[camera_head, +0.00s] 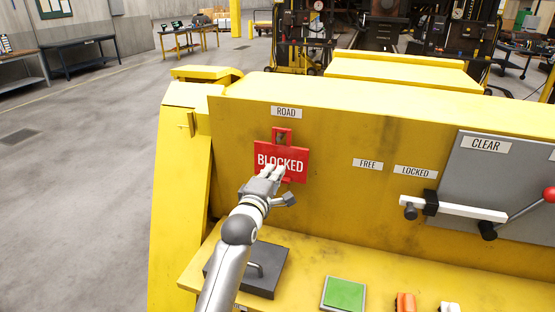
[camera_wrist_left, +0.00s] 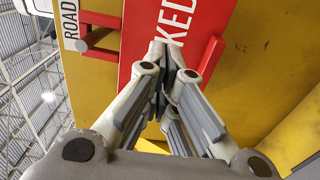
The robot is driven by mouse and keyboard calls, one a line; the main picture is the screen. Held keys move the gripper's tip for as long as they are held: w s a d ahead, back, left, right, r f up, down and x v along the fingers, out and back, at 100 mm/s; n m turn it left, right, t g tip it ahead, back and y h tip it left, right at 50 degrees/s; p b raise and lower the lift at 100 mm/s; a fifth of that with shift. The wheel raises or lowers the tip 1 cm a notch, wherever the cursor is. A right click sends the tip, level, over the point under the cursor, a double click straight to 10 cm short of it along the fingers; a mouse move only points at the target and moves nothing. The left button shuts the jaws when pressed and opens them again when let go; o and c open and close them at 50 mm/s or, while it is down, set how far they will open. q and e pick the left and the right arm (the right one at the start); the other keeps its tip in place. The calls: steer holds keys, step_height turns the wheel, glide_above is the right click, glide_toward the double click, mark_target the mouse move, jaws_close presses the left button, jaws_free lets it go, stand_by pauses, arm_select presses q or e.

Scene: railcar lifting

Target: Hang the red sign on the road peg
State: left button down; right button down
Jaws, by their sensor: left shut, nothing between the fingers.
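The red sign (camera_head: 295,152) reading "BLOCKED" is upright against the yellow panel, under the "ROAD" label (camera_head: 286,112). Its top tab (camera_head: 282,135) sits around the road peg (camera_head: 282,138); the grey peg also shows inside the red tab in the left wrist view (camera_wrist_left: 92,38). My left gripper (camera_head: 272,172) is shut and empty, in front of the lower part of the sign. In the left wrist view, its fingers (camera_wrist_left: 168,62) meet before the red face, beside the red grip (camera_wrist_left: 211,55); I cannot tell whether they touch the sign. My right gripper is not in view.
A dark box with a handle (camera_head: 262,277) and a green pad (camera_head: 344,293) are on the yellow ledge below. A white lever (camera_head: 455,208) and a red-knobbed lever (camera_head: 525,204) stick out at the right. "FREE" (camera_head: 368,163) and "LOCKED" (camera_head: 415,171) labels are between.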

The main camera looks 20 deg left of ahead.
arm_select(q)
steer(key=s+p, duration=0.2)
steer(key=s, duration=0.2)
steer(key=shift+s+a, duration=0.1)
steer(key=shift+s, duration=0.05)
stand_by(0.4)
